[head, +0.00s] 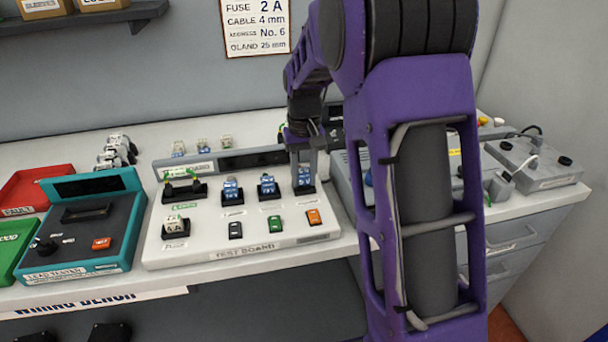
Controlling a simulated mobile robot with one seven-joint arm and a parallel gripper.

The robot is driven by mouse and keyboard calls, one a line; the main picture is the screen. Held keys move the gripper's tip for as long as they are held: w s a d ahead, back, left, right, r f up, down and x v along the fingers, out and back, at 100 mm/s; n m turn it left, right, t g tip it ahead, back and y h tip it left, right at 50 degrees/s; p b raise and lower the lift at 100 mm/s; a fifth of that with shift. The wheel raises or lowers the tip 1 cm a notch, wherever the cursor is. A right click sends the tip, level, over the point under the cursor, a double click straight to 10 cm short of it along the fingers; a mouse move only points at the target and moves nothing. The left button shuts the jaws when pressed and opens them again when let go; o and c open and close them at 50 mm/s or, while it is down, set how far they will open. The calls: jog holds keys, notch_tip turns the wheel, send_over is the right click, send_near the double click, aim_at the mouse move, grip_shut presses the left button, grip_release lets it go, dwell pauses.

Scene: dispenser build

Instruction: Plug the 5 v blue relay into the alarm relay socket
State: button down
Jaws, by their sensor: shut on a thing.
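The white test board (256,241) lies on the bench with several black sockets on it. My gripper (302,163) points down at the rightmost socket of the upper row. It is shut on a blue relay (304,178), which sits upright at that socket; whether it is fully seated cannot be told. Two other blue relays stand in sockets to the left, one near the middle (267,184) and one further left (231,188). The labels on the relays and sockets are too small to read, so I cannot tell which is the alarm socket.
Several small relays stand behind the board. A grey box (532,163) with cables is at the right. My arm hides part of the bench right of the board.

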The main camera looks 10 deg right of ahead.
jog(key=shift+s+f, duration=0.2)
jog(key=shift+f, duration=0.4)
dwell(0.5)
jog(key=c, duration=0.7)
grip_release()
jog(key=shift+o, duration=0.5)
jog(key=shift+w+r+p, duration=0.2)
jog(key=shift+r+p, duration=0.55)
jog(key=shift+r, duration=0.2)
jog(key=shift+r+p, duration=2.1)
jog(key=shift+r, duration=0.7)
